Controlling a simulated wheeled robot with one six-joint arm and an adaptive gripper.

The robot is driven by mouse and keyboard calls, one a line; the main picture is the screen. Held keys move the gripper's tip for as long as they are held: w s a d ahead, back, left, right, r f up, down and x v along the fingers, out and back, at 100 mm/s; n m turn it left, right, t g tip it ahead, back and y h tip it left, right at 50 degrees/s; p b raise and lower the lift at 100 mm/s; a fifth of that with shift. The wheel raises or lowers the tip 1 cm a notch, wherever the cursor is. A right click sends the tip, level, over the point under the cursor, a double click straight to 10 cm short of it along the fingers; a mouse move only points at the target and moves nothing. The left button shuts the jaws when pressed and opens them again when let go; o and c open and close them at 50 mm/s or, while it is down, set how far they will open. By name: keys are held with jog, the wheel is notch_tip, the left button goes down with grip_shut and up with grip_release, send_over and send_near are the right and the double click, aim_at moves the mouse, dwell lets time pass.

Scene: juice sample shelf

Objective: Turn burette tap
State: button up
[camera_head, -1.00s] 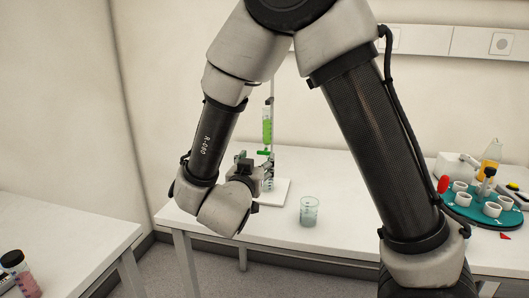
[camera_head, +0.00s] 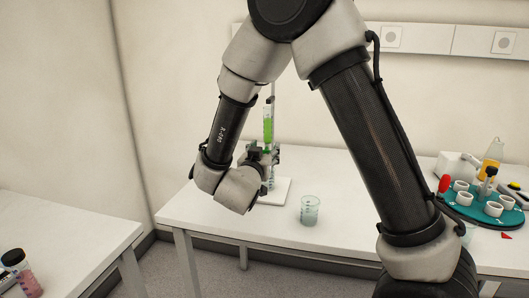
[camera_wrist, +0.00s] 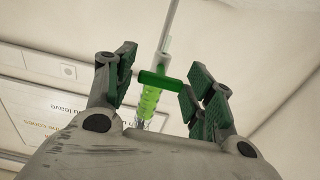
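The burette (camera_head: 267,128) holds bright green liquid and stands upright on its stand with a white base (camera_head: 283,192). In the wrist view the green burette tap (camera_wrist: 160,83) lies crosswise between my gripper's fingers. My gripper (camera_wrist: 160,88) is open, with one finger on each side of the tap. A gap shows beside the tap, at least on the left; contact on the right is unclear. In the head view my gripper (camera_head: 266,158) is at the burette's lower part and hides the tap.
A glass beaker (camera_head: 310,211) stands on the bench right of the stand. A teal round rack (camera_head: 475,212) with white cups is farther right. A jar with pink contents (camera_head: 22,272) is on the left table. The bench between beaker and stand is clear.

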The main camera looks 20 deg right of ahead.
jog(key=c, duration=0.7)
jog(key=shift+o, duration=0.2)
jog(key=m, duration=0.5)
jog(key=o, duration=1)
jog(key=shift+o, duration=0.2)
jog(key=v, duration=1.2)
jog(key=shift+f, duration=0.1)
